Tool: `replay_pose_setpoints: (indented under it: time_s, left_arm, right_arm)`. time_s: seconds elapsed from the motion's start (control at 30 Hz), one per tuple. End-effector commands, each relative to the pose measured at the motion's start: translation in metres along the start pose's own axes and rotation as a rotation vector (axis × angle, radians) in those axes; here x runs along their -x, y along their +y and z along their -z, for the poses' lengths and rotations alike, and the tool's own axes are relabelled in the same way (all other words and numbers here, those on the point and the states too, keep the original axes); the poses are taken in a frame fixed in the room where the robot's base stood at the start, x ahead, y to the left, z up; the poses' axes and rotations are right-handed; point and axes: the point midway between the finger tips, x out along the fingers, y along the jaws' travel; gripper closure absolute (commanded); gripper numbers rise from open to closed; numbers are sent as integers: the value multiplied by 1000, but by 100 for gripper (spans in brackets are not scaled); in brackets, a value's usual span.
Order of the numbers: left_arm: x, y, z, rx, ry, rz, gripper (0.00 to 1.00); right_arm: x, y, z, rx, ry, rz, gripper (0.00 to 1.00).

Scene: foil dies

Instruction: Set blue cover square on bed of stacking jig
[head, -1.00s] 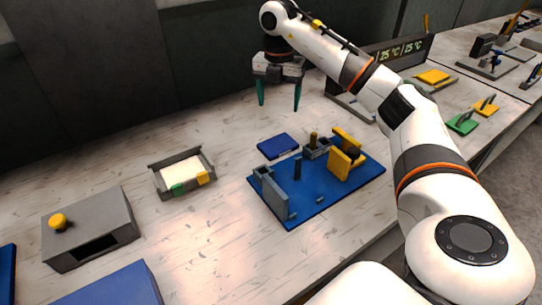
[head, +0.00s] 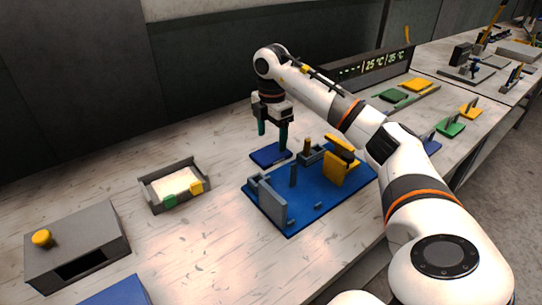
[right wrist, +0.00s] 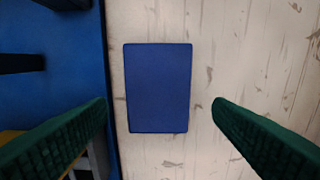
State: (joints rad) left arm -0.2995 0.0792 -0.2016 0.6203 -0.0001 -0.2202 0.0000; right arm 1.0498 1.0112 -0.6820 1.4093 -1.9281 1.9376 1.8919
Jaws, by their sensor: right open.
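The blue cover (head: 264,156) is a flat dark blue rectangle lying on the bench just behind the stacking jig (head: 290,219). The jig has a blue base with grey upright walls, a post and a yellow clamp-like part; no cover lies on it. My right gripper (head: 272,135) is open above the cover, its green fingers pointing down. In the right wrist view the cover (right wrist: 158,88) lies flat between the two spread fingers, with a gap on each side, and is not gripped. My left gripper is not in view.
A grey tray (head: 151,197) with a white pad and green and yellow tabs stands left of the jig. A grey box (head: 100,235) with a yellow button is at the far left. A display (head: 345,72) stands behind my right arm. Bare bench lies between tray and jig.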

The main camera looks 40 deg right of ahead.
Motion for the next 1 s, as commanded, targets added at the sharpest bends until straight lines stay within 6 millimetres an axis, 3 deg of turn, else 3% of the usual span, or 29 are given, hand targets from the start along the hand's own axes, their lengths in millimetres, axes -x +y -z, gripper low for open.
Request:
replay_pose_setpoints:
  time_s: [0.23, 0.53, 0.57, 0.8, 1.0]
  left_arm:
    - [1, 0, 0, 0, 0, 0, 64]
    - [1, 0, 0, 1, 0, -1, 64]
    - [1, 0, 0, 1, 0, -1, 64]
    - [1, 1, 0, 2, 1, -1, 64]
    - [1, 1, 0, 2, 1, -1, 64]
  right_arm:
    - [-37, 3, -4, 1, 1, -4, 25]
    - [-43, 3, -4, 1, 1, 0, 25]
    - [-43, 3, -4, 1, 1, 0, 27]
    - [-42, 3, -4, 1, 0, 0, 64]
    - [-41, 3, -4, 1, 0, 0, 64]
